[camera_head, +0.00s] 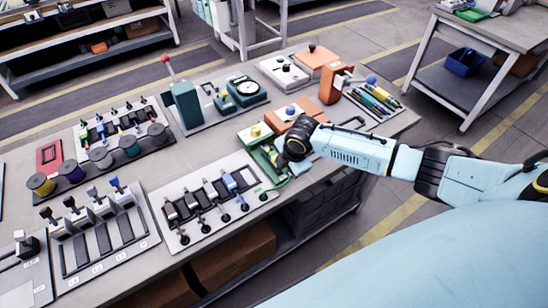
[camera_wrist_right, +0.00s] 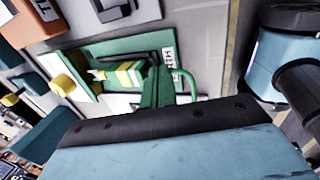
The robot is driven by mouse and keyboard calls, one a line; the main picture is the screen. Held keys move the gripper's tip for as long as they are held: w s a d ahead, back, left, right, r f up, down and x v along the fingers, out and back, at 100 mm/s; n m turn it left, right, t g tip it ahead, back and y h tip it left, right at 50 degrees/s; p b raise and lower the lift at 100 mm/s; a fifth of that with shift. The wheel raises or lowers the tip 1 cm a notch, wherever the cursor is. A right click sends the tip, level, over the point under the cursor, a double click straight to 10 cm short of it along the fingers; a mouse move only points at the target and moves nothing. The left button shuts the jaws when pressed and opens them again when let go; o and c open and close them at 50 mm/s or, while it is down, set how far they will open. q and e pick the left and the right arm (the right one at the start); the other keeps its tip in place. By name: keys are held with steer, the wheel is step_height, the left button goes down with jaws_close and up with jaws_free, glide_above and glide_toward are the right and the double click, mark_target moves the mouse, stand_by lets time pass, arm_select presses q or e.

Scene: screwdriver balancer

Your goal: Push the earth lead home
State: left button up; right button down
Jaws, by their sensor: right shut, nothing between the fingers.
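The earth lead's green cable (camera_wrist_right: 189,82) loops beside a green fixture (camera_wrist_right: 125,47) in the right wrist view. A green-and-yellow striped piece (camera_wrist_right: 122,74), which looks like the lead's plug end, lies along the fixture. I cannot tell how deep it sits. In the head view, the green fixture (camera_head: 262,158) is at the table's front right, and the cable (camera_head: 283,184) curves at its front. My right gripper (camera_head: 284,163) is shut and empty, low over the fixture. Its fingers partly hide the lead, and contact is unclear. My left gripper is out of view.
A panel of clamps (camera_head: 208,203) stands left of the fixture. A pen tray (camera_head: 374,99) and an orange block (camera_head: 331,86) stand farther right. The table's front edge is close to my right arm.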

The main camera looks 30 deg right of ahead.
steer(key=shift+w+a+b, duration=0.1)
steer(key=shift+w+b, duration=0.75)
steer(key=shift+w, duration=0.75)
stand_by(0.3)
stand_by(0.3)
steer(key=shift+s+p, duration=0.65)
steer(key=shift+p, duration=0.2)
step_height(320, 180, up, 7)
steer(key=p, duration=0.7)
stand_by(1.3)
